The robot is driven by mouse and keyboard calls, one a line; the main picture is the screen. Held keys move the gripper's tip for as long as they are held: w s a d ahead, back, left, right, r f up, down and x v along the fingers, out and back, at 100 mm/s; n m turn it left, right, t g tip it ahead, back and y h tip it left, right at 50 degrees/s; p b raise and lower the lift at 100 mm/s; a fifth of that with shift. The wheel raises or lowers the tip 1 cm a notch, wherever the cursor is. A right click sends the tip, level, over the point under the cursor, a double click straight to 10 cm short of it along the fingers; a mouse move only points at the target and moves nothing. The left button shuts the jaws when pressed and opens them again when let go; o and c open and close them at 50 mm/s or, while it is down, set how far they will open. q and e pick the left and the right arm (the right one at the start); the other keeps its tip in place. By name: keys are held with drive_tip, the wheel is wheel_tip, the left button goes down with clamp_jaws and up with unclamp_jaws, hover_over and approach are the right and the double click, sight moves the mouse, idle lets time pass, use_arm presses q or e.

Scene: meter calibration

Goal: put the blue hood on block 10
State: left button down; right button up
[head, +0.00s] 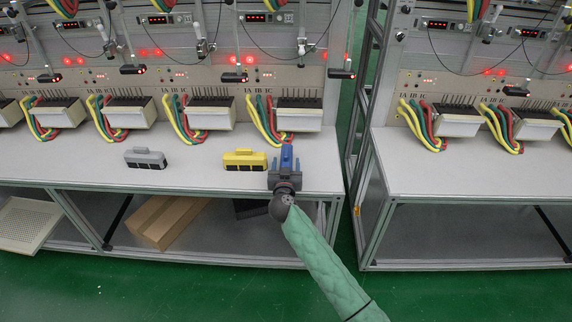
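The blue hood (287,157) is at the fingers of my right gripper (286,171), near the table's front right corner. The gripper appears shut on it, though the hand partly hides the hood and the finger contact is small. The hood points away from me, towards the rightmost meter block (299,118) on this table, which has yellow, green and red cables at its left. The row of blocks continues on the right table, with one block (457,122) at its left. I cannot read a number 10 on any block. My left gripper is not in view.
A yellow hood (245,160) lies just left of my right gripper, and a grey hood (146,158) lies farther left. The left table (200,165) is otherwise clear in front. A gap with a metal frame separates it from the right table (440,175).

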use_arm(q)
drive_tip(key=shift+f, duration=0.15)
use_arm(e)
drive_tip(key=shift+s+r, duration=0.15)
drive_tip(key=shift+s, duration=0.05)
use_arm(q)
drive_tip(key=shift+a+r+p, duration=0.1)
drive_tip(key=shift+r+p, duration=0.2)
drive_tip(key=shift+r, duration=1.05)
use_arm(e)
drive_tip(key=s, duration=1.1)
drive_tip(key=shift+s, duration=0.35)
